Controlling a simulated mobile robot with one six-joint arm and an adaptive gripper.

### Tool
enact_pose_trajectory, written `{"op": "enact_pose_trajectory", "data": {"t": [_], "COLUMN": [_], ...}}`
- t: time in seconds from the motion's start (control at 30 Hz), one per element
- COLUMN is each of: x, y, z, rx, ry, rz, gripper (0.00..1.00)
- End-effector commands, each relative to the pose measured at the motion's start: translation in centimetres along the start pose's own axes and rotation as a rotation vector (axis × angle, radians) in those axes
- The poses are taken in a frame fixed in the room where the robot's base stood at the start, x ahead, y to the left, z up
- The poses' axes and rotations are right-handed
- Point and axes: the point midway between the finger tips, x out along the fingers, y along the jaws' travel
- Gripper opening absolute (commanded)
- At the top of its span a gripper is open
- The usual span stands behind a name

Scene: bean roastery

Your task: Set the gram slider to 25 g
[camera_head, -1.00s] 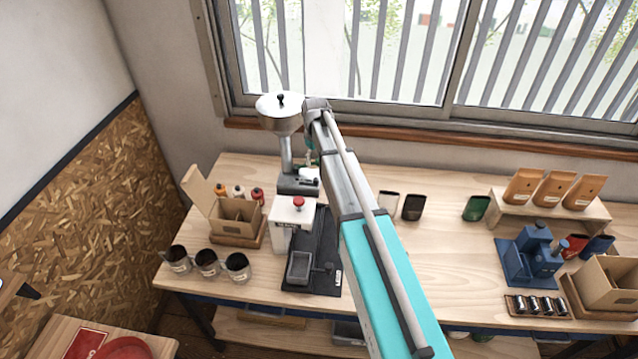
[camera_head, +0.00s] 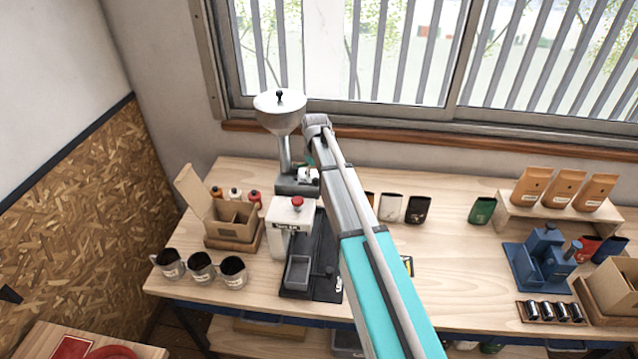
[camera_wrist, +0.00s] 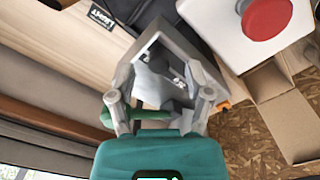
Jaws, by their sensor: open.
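The dosing machine has a metal hopper (camera_head: 278,118) on a post, a grey base (camera_head: 297,186) and a white box (camera_head: 291,214) with a red button. The red button (camera_wrist: 267,15) is at the upper right in the wrist view. I cannot make out the gram slider or its scale for certain. My gripper (camera_wrist: 160,103) is open, its two fingers spread in front of a grey machine part (camera_wrist: 160,65) with small light fittings. Whether they touch it is unclear. In the head view my arm hides much of the gripper beside the post.
A black tray stand (camera_head: 325,240) lies right of the white box. Several dark-filled cups (camera_head: 201,266) stand at front left, near an open cardboard box (camera_head: 232,222). A blue machine (camera_head: 540,262) is farther right.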

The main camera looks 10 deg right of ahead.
Motion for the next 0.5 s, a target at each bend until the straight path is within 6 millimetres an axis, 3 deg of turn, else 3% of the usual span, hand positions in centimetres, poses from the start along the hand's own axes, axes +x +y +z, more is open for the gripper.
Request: {"op": "enact_pose_trajectory", "data": {"t": [0.2, 0.5], "x": [1.5, 1.8], "y": [0.0, 0.0], "z": [0.0, 0.0], "rx": [0.0, 0.0], "ry": [0.0, 0.0], "rz": [0.0, 0.0], "gripper": [0.65, 0.65]}}
